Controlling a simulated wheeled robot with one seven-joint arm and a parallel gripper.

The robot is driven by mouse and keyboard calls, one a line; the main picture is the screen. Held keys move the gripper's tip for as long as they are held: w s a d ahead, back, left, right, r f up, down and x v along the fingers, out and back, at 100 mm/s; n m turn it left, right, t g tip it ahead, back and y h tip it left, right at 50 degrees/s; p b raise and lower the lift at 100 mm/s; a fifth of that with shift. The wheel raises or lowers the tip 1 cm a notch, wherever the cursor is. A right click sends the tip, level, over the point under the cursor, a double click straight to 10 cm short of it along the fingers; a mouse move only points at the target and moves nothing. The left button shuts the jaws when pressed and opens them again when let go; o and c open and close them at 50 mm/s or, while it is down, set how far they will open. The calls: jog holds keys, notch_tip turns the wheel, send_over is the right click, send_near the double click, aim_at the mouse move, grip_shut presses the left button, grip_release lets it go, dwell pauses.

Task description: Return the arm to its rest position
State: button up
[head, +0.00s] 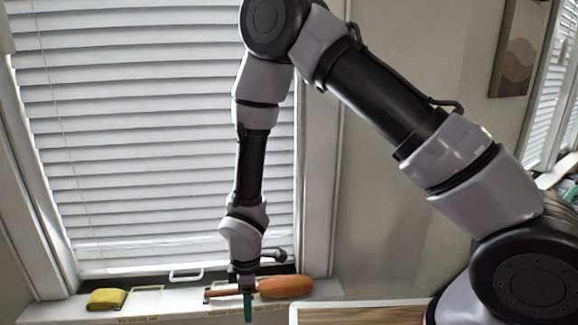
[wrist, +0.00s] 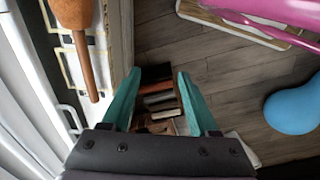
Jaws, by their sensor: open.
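My arm reaches down in front of the window in the head view. My gripper (head: 247,304) is at the front edge of the windowsill, with one teal finger showing. In the wrist view my gripper (wrist: 157,82) is open, with both teal fingers apart and nothing between them. An orange object with a thin handle (head: 286,287) lies on the sill beside and partly behind the gripper. It also shows in the wrist view (wrist: 74,14), to the left of the fingers and apart from them.
A yellow folded cloth (head: 107,299) lies on the windowsill (head: 180,305), which has marked outlines. Closed blinds (head: 150,130) stand close behind the arm. Below the fingers are several book-like items (wrist: 160,100) on the floor. A blue rounded object (wrist: 293,100) and a pink object (wrist: 290,10) are right.

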jog(key=w+d+r+m+t+y, duration=0.1)
jog(key=w+d+r+m, duration=0.5)
jog(key=r, duration=0.5)
jog(key=w+d+r+m+t, duration=0.1)
jog(key=w+d+r+m, duration=0.35)
jog(key=r, duration=0.75)
jog(key=w+d+r+m+t, duration=0.2)
jog(key=d+r+m, duration=0.3)
jog(key=d+r, duration=0.85)
jog(key=s+d+r+m+t, duration=0.3)
jog(key=s+d+r+m, duration=0.5)
jog(key=s+d+r, duration=0.3)
jog(key=shift+r+y, duration=0.25)
jog(key=shift+y, duration=0.05)
jog(key=shift+m, duration=0.25)
